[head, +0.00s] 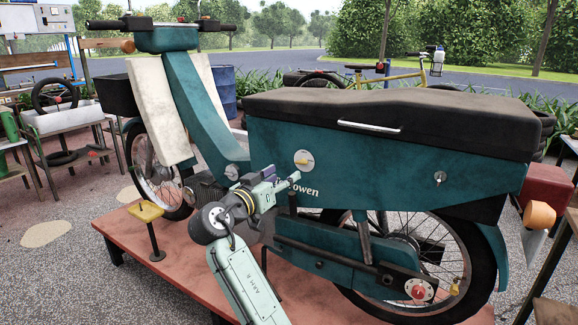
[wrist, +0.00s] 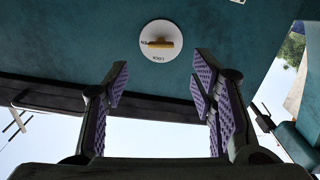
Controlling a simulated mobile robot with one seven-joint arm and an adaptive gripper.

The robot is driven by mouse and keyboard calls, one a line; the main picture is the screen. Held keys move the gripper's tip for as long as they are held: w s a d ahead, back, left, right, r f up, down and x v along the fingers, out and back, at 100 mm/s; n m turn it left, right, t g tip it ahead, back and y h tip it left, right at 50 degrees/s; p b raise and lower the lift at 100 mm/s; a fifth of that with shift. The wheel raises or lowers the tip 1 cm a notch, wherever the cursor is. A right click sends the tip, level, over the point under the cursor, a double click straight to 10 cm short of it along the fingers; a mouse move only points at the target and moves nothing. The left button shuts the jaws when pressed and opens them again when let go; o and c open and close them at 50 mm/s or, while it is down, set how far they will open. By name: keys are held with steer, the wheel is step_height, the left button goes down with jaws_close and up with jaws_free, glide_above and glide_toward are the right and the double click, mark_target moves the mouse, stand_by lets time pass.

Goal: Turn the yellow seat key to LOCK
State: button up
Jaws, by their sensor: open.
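The yellow seat key (wrist: 161,43) is a small bar on a round white dial (wrist: 160,56) on the moped's teal side panel (wrist: 70,45). In the wrist view the key lies about level, its left end by a small label that I cannot read clearly. The word LOCK, upside down, is on the dial just below the key. In the head view the dial (head: 297,158) and key (head: 307,160) show below the black seat.
The black seat (head: 390,115) with a chrome grab bar (head: 368,128) overhangs the panel. A silver round fitting (head: 440,177) is farther right. The moped stands on a red platform (head: 185,268). A yellow-topped post (head: 146,211) stands at the platform's left.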

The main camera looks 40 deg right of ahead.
mark_target(300, 164)
steer(key=p+x, duration=0.1)
steer(key=x, duration=0.6)
steer(key=shift+w+d+r+p, duration=0.1)
steer(key=shift+d+p, duration=0.1)
steer(key=shift+p, duration=0.1)
steer(key=shift+w+d, duration=0.25)
steer(key=shift+d, duration=0.2)
steer(key=shift+c, duration=0.4)
steer(key=c, duration=1.1)
